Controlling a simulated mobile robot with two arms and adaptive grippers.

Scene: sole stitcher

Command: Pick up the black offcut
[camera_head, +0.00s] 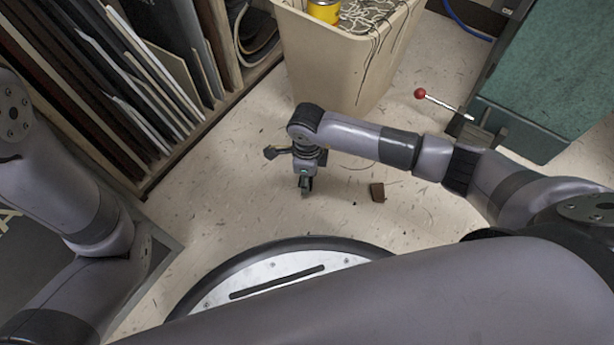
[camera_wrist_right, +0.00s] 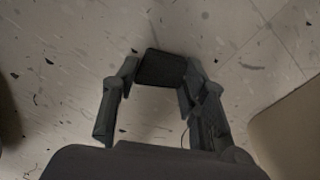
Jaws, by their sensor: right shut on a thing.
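The black offcut (camera_wrist_right: 161,66) is a small dark, roughly square piece. In the right wrist view it sits between the fingertips of my right gripper (camera_wrist_right: 161,76), with a finger touching each side. In the head view my right gripper (camera_head: 306,186) points down at the floor, left of the brown block. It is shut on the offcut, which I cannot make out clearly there. How far the offcut is above the floor is hard to tell. My left arm shows at the left, but its gripper is out of view.
A small brown block (camera_head: 377,192) lies on the speckled floor (camera_head: 225,190). A beige bin (camera_head: 325,65) with a yellow can (camera_head: 323,11) and tangled thread stands behind. A green machine (camera_head: 550,75) with a red-knobbed lever (camera_head: 420,94) is at right. A rack of sheets (camera_head: 135,75) lines the left.

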